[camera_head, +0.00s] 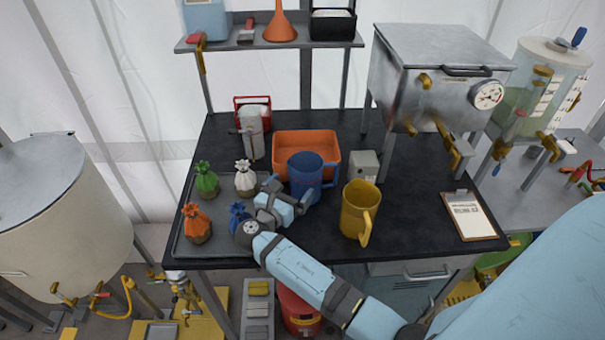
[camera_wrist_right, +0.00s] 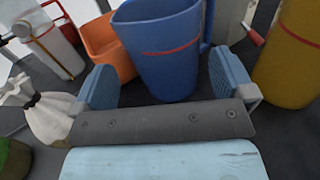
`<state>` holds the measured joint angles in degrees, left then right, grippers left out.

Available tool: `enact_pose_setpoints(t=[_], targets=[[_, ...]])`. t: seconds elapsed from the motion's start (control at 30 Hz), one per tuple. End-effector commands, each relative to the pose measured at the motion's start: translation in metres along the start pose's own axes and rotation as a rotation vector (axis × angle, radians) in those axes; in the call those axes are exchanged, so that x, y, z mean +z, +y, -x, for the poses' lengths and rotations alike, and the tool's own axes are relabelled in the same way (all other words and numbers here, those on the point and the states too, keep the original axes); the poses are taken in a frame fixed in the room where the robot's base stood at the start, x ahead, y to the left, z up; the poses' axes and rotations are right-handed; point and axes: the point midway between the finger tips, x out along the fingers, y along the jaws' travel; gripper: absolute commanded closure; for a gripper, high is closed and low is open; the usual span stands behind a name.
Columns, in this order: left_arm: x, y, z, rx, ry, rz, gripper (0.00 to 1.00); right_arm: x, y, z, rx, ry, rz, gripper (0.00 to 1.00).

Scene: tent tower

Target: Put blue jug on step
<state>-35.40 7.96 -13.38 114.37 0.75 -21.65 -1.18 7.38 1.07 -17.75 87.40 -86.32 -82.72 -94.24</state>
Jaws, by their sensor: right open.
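The blue jug (camera_head: 308,172) stands upright on the black table, in front of an orange tray. In the right wrist view the blue jug (camera_wrist_right: 160,50) shows a red line around it and its handle to the right. My right gripper (camera_head: 289,192) is open at the jug's near left side. In the right wrist view the two blue finger pads of the gripper (camera_wrist_right: 165,82) are spread to either side of the jug's lower part; I cannot tell whether they touch it. My left gripper is not in view. I cannot tell which surface is the step.
A yellow jug (camera_head: 358,210) stands right of the blue one. The orange tray (camera_head: 305,140) and a small grey box (camera_head: 364,165) are behind. Several tied sacks stand on a dark tray (camera_head: 220,250) at left. A clipboard (camera_head: 467,215) lies at right.

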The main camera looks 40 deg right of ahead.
Motion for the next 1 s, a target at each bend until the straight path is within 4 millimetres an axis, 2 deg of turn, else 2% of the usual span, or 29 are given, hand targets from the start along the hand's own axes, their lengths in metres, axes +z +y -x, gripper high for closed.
enact_pose_setpoints(t=[0.17, 0.47, 0.7, 0.87, 0.9, 1.0], targets=[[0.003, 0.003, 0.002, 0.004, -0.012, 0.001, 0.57, 0.001, -0.001, -0.016, 0.0, 0.0, 0.0, 0.0], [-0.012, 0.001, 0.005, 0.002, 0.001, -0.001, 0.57, 0.003, -0.002, -0.058, -0.001, 0.0, 0.0, 0.0], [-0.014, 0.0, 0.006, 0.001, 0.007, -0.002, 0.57, 0.001, -0.002, -0.062, 0.0, 0.002, -0.002, 0.0], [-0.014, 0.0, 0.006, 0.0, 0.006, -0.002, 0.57, 0.001, -0.002, -0.061, 0.0, 0.002, -0.002, 0.32], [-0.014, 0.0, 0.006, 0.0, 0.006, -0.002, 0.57, 0.002, -0.002, -0.061, 0.0, 0.002, -0.002, 0.36], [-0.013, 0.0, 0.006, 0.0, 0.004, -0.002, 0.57, 0.002, -0.002, -0.061, 0.0, 0.002, -0.002, 0.36]])
